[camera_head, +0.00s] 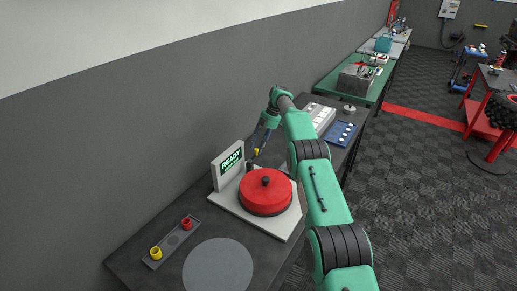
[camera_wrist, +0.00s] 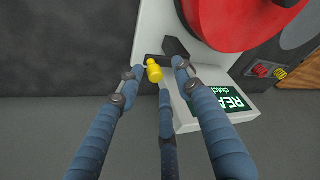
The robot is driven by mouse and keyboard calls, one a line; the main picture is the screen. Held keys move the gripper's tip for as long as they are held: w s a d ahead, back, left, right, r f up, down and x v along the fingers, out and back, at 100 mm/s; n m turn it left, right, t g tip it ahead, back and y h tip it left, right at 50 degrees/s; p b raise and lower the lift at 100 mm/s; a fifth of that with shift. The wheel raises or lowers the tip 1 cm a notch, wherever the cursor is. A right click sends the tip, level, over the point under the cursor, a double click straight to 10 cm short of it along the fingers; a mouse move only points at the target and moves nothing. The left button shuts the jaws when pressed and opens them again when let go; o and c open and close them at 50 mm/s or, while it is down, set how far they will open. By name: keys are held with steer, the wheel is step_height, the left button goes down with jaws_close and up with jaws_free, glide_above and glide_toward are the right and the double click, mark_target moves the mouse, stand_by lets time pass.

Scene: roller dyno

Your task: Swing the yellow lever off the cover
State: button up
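The red round cover (camera_head: 266,193) with a black knob sits on a white base next to a sign reading READY. Its edge also shows at the top of the wrist view (camera_wrist: 232,18). The lever's yellow end (camera_wrist: 154,70) is beside the cover, near a dark bracket; in the head view it is a small yellow spot (camera_head: 256,152). My gripper (camera_wrist: 158,72) is open around the yellow end, with fingers to its left and right and a third below it. Gaps seem to remain at the sides. The rest of the lever is mostly hidden.
The READY sign (camera_head: 231,159) stands close to my fingers, by the wall. A grey tray (camera_head: 172,243) with a yellow and a red piece lies at front left. A grey disc (camera_head: 218,268) marks clear table. A blue tray (camera_head: 342,133) lies beyond my arm.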

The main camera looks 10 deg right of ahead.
step_height(320, 180, up, 8)
steer(key=shift+r, duration=0.25)
stand_by(0.5)
